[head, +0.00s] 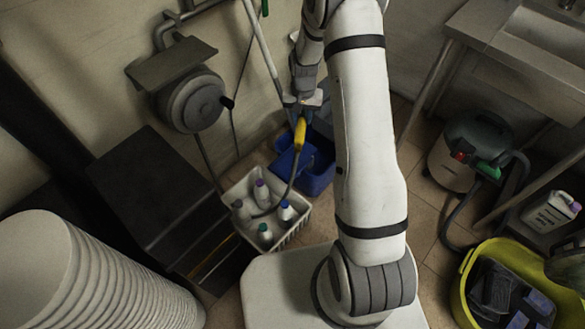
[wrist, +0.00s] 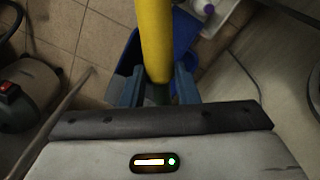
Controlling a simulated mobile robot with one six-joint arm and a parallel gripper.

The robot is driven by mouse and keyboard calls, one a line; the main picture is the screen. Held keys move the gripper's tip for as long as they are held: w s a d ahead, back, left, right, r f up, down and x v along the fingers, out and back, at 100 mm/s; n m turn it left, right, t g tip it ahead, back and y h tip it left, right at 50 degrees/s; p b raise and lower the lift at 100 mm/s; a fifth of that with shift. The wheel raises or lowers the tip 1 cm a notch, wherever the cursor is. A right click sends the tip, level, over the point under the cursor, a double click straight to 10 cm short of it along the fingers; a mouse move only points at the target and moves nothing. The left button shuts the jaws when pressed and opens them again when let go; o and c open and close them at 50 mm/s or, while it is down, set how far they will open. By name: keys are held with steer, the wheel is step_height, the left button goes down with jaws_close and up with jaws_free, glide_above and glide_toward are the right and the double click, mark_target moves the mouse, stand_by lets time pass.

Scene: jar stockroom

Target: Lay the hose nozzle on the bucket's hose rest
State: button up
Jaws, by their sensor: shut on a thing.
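The hose nozzle (head: 300,133) is a yellow piece with a dark hose trailing down from it. In the head view it hangs at my gripper (head: 299,110), above the near side of a blue bucket (head: 319,178) on the floor. In the wrist view the yellow nozzle (wrist: 155,40) lies between the two blue fingers of my gripper (wrist: 158,88), which are shut on it. The blue bucket (wrist: 184,47) shows below and behind the nozzle in the wrist view. My arm hides part of the bucket in the head view. I cannot make out the hose rest.
A white crate (head: 288,232) of several bottles stands left of the blue bucket, with the hose passing over it. A hose reel (head: 190,102) is on the wall. A vacuum (head: 468,150) and a yellow bucket (head: 466,285) stand right. Stacked white tubs (head: 90,275) are front left.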

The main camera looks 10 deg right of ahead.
mark_target(295, 160)
steer(key=w+f+m+b, duration=0.2)
steer(key=f+b, duration=0.5)
steer(key=f, duration=0.4)
steer(key=w+f+m+b, duration=0.2)
steer(key=w+f+b, duration=0.2)
steer(key=f+b, duration=0.3)
steer(key=w+f+m+b, duration=0.3)
steer(key=f+b, duration=0.4)
steer(key=f, duration=0.9)
steer(key=shift+w+f, duration=0.35)
steer(key=shift+w, duration=0.1)
steer(key=shift+f, duration=0.1)
steer(key=o, duration=1.1)
steer(key=shift+b, duration=0.3)
steer(key=shift+c, duration=0.2)
